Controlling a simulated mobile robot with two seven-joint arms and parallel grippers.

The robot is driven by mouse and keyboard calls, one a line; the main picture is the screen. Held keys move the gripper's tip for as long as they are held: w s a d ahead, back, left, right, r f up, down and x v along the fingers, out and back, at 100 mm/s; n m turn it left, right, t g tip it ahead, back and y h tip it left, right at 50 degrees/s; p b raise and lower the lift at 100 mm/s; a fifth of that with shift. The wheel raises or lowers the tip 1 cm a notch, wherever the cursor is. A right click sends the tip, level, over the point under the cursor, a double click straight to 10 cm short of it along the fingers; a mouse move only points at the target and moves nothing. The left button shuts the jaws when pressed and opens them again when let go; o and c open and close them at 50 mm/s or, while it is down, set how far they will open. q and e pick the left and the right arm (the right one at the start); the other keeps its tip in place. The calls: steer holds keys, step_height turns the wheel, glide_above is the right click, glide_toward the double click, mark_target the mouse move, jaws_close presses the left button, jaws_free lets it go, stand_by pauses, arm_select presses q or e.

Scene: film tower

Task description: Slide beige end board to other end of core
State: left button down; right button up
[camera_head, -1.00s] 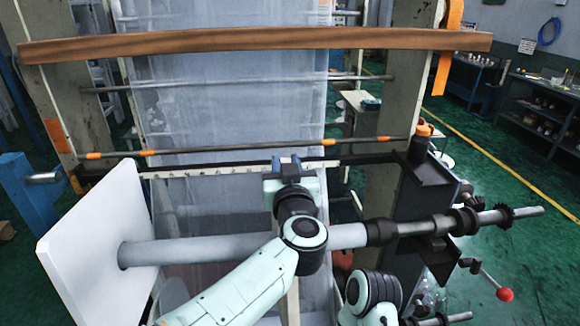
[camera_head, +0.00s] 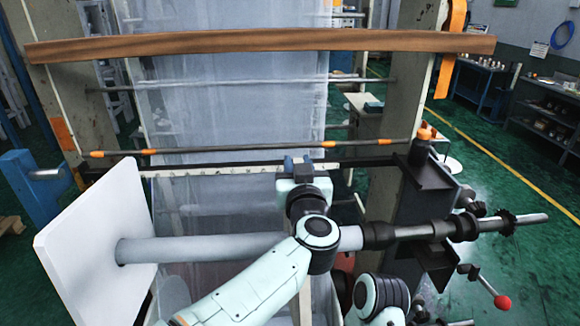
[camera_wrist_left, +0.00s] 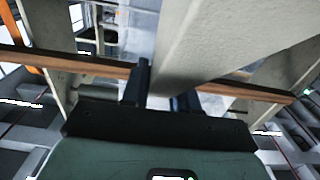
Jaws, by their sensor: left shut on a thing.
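The grey core (camera_head: 205,248) lies level across the head view. A pale square end board (camera_head: 95,245) stands upright at its left end. My left gripper (camera_head: 300,163) is above the core, right of its middle. In the left wrist view, my left gripper's two dark blue fingers (camera_wrist_left: 162,88) are shut on the beige end board (camera_wrist_left: 232,42), whose broad pale surface runs up and right from between them. In the head view this board is nearly edge-on and mostly hidden by my left arm. My right gripper is out of view.
A dark shaft (camera_head: 435,230) with collars carries the core's right end at a dark bracket (camera_head: 440,262). A red-knobbed lever (camera_head: 502,302) sticks out below. A clear film sheet (camera_head: 230,100) hangs behind, with a brown wooden bar (camera_head: 250,42) across it.

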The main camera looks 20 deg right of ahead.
arm_select(q)
steer(key=s+d, duration=0.3)
steer(key=d, duration=0.9)
steer(key=shift+s+f, duration=0.25)
stand_by(0.4)
